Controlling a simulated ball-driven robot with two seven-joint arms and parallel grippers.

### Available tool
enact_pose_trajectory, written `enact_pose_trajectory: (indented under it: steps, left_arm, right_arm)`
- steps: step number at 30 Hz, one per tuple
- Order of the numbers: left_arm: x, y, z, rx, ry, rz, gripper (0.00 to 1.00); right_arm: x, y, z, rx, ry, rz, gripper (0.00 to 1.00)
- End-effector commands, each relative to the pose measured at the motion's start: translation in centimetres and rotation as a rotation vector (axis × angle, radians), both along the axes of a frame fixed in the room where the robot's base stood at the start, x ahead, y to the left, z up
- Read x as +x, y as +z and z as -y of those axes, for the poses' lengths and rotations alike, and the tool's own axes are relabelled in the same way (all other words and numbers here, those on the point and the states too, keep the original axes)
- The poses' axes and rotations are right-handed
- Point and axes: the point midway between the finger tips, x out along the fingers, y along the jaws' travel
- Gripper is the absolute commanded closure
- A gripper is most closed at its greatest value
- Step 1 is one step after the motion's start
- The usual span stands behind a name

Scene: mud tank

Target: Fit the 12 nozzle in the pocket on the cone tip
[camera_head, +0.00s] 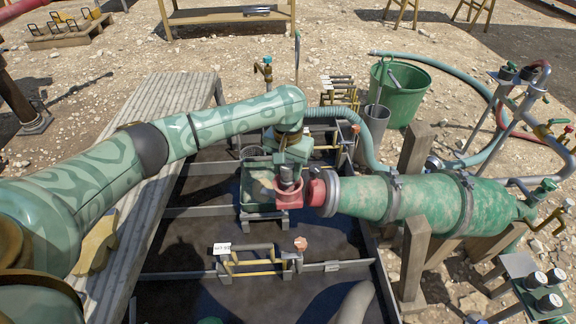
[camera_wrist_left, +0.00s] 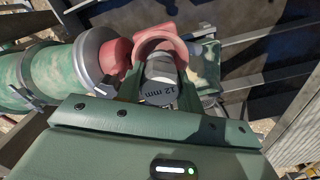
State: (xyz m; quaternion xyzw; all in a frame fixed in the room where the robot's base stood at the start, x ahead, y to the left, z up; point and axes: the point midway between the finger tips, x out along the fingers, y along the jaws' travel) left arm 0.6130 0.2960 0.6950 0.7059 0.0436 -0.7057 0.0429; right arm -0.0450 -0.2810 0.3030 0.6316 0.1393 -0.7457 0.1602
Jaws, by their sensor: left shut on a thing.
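The green cone (camera_head: 430,200) lies on its side with its narrow end to the left. A red tip piece with a round, open pocket (camera_head: 289,198) sits at that end; the pocket's red rim also shows in the wrist view (camera_wrist_left: 150,47). My left gripper (camera_head: 289,170) is shut on the grey 12 nozzle (camera_head: 287,183), just over the pocket. In the wrist view the nozzle (camera_wrist_left: 160,90) shows its "12 mm" end face, and its far end overlaps the pocket's mouth. I cannot tell how deep it sits. My right gripper is not in view.
Wooden posts (camera_head: 415,250) hold the cone. A rack with yellow bars and a white tag (camera_head: 250,262) stands in the dark tank below. A grey plank walkway (camera_head: 150,190) runs along the left. A green bucket (camera_head: 400,95) and hoses lie behind.

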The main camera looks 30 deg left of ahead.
Motion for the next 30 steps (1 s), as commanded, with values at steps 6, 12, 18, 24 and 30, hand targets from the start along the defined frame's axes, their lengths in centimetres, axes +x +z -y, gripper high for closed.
enact_pose_trajectory:
  steps: [6,12,18,24,30]
  left_arm:
    - [0.0,-0.7,0.0,0.001,-0.002,-0.001,0.87]
    - [0.0,-1.3,0.0,0.000,-0.001,-0.001,0.87]
    - [0.0,-1.9,0.0,0.000,-0.001,-0.001,0.87]
    - [0.0,-1.9,0.0,0.001,-0.001,0.000,0.87]
    - [0.0,-1.9,0.0,0.001,-0.001,0.000,0.87]
  right_arm:
    - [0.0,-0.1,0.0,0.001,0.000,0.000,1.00]
    - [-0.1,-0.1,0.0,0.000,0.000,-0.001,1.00]
    - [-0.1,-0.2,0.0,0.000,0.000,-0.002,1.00]
    - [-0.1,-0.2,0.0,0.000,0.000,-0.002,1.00]
    - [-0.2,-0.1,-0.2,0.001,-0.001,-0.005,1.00]
